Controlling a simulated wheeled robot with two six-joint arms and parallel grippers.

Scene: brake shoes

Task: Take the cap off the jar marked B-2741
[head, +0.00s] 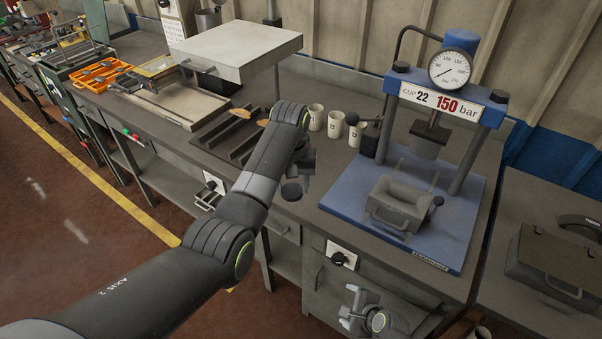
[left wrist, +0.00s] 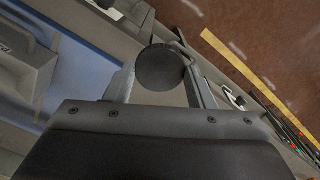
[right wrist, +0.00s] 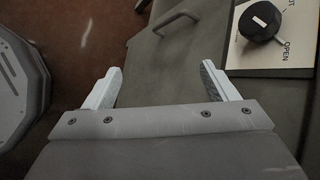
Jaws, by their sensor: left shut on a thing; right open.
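My left gripper (head: 298,178) is shut on a dark round cap (head: 291,191), held in front of the bench's front edge. The cap (left wrist: 160,68) also shows between the fingers in the left wrist view. Behind the gripper on the bench stand pale jars: a left one (head: 316,117), a middle one (head: 335,124) and a right one (head: 355,138). Their labels are too small to read. A dark ball-shaped top (head: 352,118) shows at the right jar; whether it is a cap is unclear. My right gripper (head: 356,308) is open and empty, low before the cabinet; its spread fingers show in the right wrist view (right wrist: 160,82).
A blue press (head: 455,235) with a gauge (head: 450,69) stands right of the jars. Dark rails with brown pads (head: 240,113) lie to their left, near a raised-lid box (head: 235,50). A black knob (right wrist: 259,22) is on the cabinet front near my right gripper.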

